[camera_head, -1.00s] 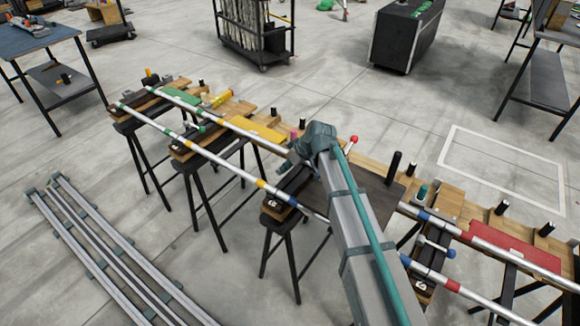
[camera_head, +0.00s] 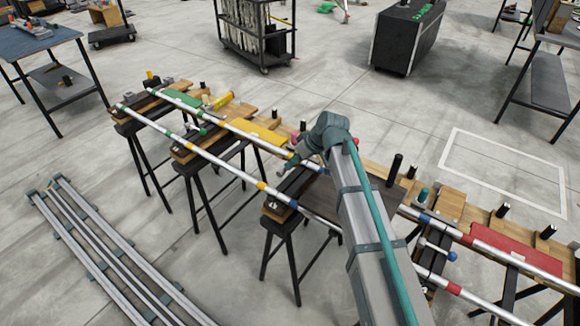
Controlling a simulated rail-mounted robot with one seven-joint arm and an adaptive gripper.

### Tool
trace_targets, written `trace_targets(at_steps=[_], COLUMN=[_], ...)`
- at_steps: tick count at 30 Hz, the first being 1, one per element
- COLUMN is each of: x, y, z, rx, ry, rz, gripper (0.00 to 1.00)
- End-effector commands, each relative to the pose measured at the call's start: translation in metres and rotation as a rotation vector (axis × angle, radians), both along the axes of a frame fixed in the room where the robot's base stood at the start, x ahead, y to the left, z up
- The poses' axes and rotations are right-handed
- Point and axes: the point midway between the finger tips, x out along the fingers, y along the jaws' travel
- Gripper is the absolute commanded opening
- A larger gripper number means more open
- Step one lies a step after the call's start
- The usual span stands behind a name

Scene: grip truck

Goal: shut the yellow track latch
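A yellow cylindrical handle (camera_head: 222,100) lies by the far rail at the upper left of the track. It may belong to the yellow latch, but its state is too small to tell. A yellow band (camera_head: 262,185) marks the near rail (camera_head: 225,164). My gripper (camera_head: 284,170) hangs down and left from my wrist, over the middle stand near the near rail. It is apart from the yellow handle. Its fingers are small and dark, so their opening cannot be told.
The rails run diagonally on wooden-topped stands with black legs. A green-handled lever (camera_head: 197,131) is at the left. A blue-knobbed lever (camera_head: 436,249) and red panel (camera_head: 515,248) are at the right. Black posts (camera_head: 393,170) rise along the far side. Spare rails (camera_head: 105,255) lie on the floor.

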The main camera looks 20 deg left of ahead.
Motion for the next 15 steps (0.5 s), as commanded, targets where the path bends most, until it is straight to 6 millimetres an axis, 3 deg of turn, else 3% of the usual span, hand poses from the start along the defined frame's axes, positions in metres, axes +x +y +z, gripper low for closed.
trace_targets(at_steps=[6, 15], x=[-0.005, -0.007], y=[-0.021, -0.032], z=[0.034, 0.053], rx=[0.001, 0.001], ry=[-0.002, 0.0], rz=[-0.001, 0.0], gripper=[0.37, 0.37])
